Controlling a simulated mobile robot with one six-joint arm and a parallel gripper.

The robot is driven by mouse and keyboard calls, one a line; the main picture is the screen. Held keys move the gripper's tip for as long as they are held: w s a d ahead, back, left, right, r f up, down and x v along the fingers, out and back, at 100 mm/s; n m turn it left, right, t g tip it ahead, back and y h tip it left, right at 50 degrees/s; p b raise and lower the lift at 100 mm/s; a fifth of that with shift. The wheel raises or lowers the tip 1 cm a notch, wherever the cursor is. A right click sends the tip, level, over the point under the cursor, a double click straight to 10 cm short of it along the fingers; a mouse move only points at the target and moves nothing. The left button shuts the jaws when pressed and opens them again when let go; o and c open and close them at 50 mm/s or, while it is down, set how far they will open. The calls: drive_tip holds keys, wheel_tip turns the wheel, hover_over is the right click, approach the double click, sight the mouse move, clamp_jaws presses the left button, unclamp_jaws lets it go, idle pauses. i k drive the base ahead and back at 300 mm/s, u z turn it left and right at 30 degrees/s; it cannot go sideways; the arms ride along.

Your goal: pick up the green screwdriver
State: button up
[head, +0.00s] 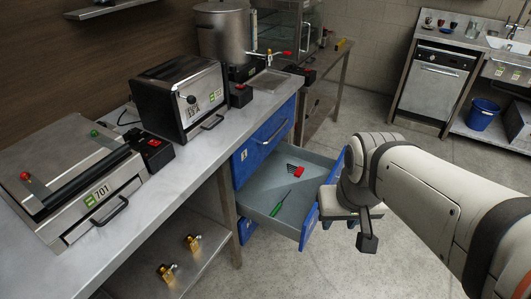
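The green screwdriver (276,210) lies on the grey floor of an open blue drawer (262,186), toward its near side. Its green handle points to the lower left and its thin dark shaft to the upper right. My gripper (347,231) hangs to the right of the drawer, near its blue front panel, apart from the screwdriver. Its two dark fingers appear spread, with nothing visible between them. My arm and gripper hide part of the drawer front.
A red item with dark prongs (303,174) lies farther back in the drawer. The metal counter (187,169) above carries a waffle-maker-like machine (74,172), a toaster-like machine (183,97) and a large pot (222,34). Open floor lies in front of the drawer.

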sight(273, 214)
drive_tip(key=u, duration=0.1)
drive_tip(key=i, duration=1)
drive_tip(key=u, duration=0.05)
